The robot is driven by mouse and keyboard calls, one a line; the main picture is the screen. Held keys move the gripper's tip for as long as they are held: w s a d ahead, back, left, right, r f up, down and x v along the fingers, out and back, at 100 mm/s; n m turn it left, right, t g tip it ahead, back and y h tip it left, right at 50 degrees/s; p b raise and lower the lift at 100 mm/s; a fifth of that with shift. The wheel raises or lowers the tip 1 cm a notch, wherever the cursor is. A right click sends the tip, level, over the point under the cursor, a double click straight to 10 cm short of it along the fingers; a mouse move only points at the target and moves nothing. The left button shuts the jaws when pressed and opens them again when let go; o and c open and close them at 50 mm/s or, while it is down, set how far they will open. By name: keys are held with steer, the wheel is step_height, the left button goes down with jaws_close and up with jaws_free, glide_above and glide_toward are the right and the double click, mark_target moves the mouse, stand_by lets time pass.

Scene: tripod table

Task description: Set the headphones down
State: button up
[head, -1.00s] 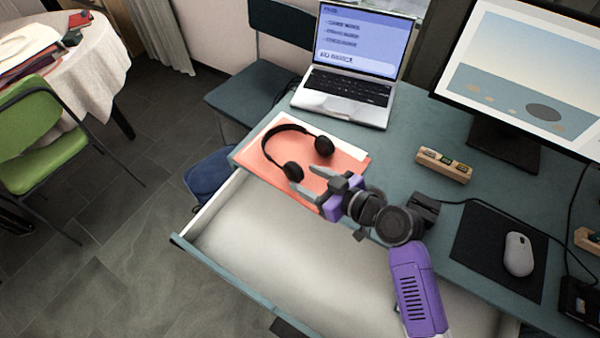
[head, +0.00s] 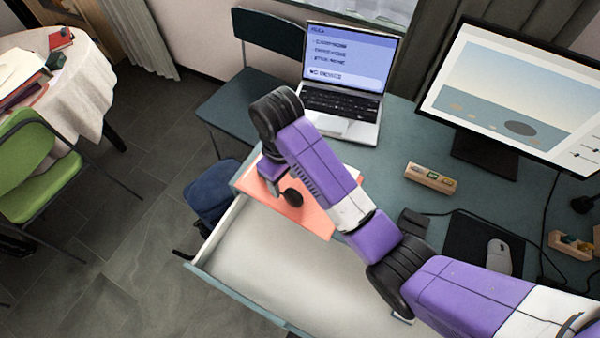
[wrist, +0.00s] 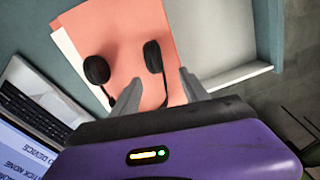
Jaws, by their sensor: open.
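The black headphones (head: 292,198) lie on the pink folder (head: 312,218) at the table's left corner. In the head view my arm hides most of them and one ear cup shows. In the wrist view both ear cups of the headphones (wrist: 97,70) show against the folder (wrist: 128,30), and the headband runs back out of sight under my gripper (wrist: 160,77). My gripper is open, with its two fingers apart over the folder, close to the headphones. It also shows in the head view (head: 273,184), low over the folder. I cannot tell whether the fingers touch the headband.
An open, empty drawer (head: 270,250) sticks out below the table edge. A laptop (head: 340,100) stands behind the folder. A wooden block (head: 430,178), a monitor (head: 510,90) and a mouse (head: 498,257) are to the right. A blue bag (head: 210,190) is on the floor at left.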

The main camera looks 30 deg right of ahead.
mark_target(288, 189)
steer(key=shift+d+f+p, duration=0.2)
steer(key=shift+f+p, duration=0.1)
steer(key=shift+f, duration=1.65)
steer(key=shift+d+f+p, duration=0.2)
steer(key=shift+f+p, duration=0.05)
steer(key=shift+f, duration=1.7)
jaws_close()
